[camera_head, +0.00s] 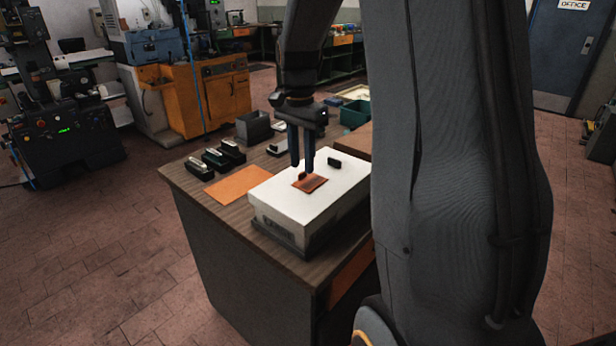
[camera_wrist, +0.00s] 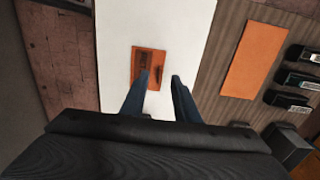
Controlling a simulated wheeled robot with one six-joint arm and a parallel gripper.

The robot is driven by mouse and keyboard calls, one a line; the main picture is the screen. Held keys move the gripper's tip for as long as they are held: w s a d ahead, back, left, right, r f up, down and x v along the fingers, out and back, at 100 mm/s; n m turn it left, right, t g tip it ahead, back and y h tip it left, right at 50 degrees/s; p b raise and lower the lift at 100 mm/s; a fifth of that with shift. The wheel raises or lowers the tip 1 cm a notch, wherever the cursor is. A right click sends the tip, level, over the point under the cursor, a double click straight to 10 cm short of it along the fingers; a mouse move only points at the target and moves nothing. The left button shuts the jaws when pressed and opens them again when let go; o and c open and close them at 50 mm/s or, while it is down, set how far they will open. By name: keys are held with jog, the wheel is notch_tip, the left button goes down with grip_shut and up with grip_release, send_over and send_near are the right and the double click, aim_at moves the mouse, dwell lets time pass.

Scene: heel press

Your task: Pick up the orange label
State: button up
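The orange label (camera_head: 314,183) lies flat on top of the white block (camera_head: 283,208), with a small raised reddish-brown piece at its left edge. It also shows in the wrist view (camera_wrist: 150,60) with darker marks on it. My gripper (camera_head: 302,168) points down over the label. In the wrist view its two dark blue fingers (camera_wrist: 159,78) are apart, with the left tip overlapping the label's lower part and the right tip beyond its right edge. Nothing is visibly held between them. I cannot tell whether the tips touch the block.
A larger orange sheet (camera_head: 242,185) lies on the wooden table left of the block. Several black holders (camera_head: 214,160) and a grey bin (camera_head: 254,127) stand behind it. A green bin (camera_head: 354,114) is farther back.

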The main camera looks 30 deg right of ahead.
jog(key=shift+f, duration=1.25)
grip_shut()
notch_tip(320, 180, up, 13)
dwell(0.4)
